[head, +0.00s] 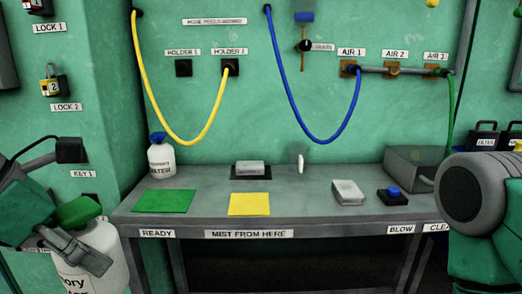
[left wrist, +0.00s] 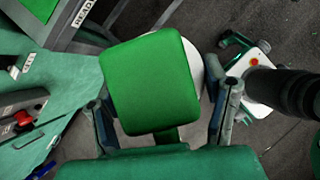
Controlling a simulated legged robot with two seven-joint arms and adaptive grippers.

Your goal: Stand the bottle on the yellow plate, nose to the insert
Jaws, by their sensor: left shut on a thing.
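The held bottle (head: 92,277) is white with a green top (head: 78,211) and a partly hidden label; it is at the lower left of the head view, in front of the table. My left gripper (head: 80,248) is shut on it. In the left wrist view the green top (left wrist: 152,85) lies between the two fingers, with a sliver of white body behind. The yellow plate (head: 249,204) lies bare on the table, right of the bottle. A grey block (head: 250,167), possibly the insert, sits on a dark pad behind the plate. My right gripper is out of view.
A white bottle with a blue top (head: 161,158) stands behind the green plate (head: 164,201). A pale block (head: 348,192) and a blue button (head: 393,192) are farther right. A small white upright piece (head: 300,163) stands near the wall. Yellow and blue hoses hang behind.

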